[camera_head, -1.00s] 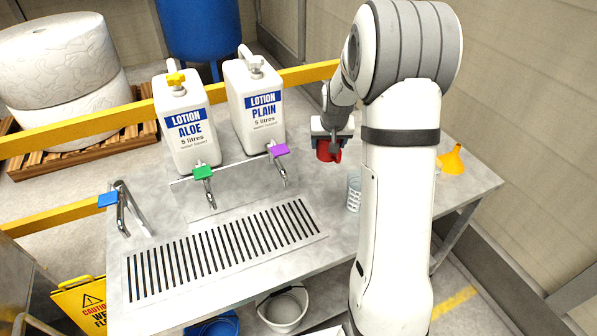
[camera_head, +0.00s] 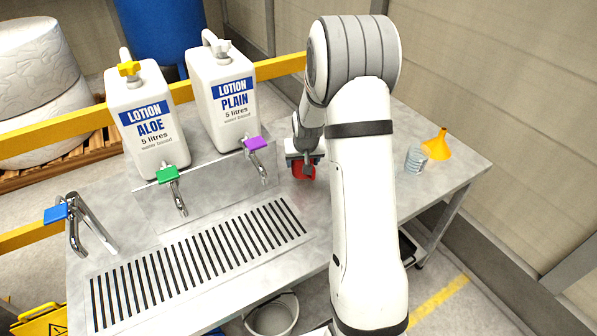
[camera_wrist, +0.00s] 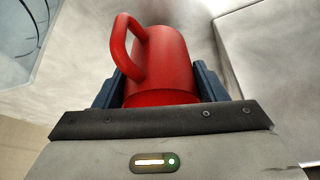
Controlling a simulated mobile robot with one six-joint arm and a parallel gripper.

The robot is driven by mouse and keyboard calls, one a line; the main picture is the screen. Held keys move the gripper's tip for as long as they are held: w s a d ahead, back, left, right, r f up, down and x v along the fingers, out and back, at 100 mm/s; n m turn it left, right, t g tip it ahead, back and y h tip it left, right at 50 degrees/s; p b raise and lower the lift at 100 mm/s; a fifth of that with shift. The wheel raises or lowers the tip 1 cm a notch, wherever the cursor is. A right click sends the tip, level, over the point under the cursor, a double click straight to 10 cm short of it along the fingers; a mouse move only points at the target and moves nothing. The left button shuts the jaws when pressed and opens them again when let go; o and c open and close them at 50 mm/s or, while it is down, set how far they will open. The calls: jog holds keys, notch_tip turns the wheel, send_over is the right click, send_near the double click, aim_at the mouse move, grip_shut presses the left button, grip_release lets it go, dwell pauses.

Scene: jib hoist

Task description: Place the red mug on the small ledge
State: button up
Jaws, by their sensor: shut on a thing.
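The red mug (camera_head: 304,171) is held in my gripper (camera_head: 304,163) over the right part of the steel counter, right of the purple-handled tap. In the wrist view the mug (camera_wrist: 168,65) sits between both dark fingers (camera_wrist: 160,88), with its handle toward the upper left. I cannot tell whether its base touches a surface. I cannot pick out the small ledge for sure; a raised pale edge (camera_wrist: 275,50) shows at the right of the wrist view.
Two lotion jugs, Aloe (camera_head: 146,120) and Plain (camera_head: 222,100), stand behind the taps. A slotted drain (camera_head: 200,262) lies in front. A clear cup (camera_head: 415,160) and orange funnel (camera_head: 437,145) stand right of my arm. A clear rounded thing (camera_wrist: 25,35) shows in the wrist view.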

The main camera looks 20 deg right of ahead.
jog(key=shift+f, duration=2.15)
jog(key=shift+f, duration=0.25)
jog(key=o, duration=1)
jog(key=shift+r, duration=0.1)
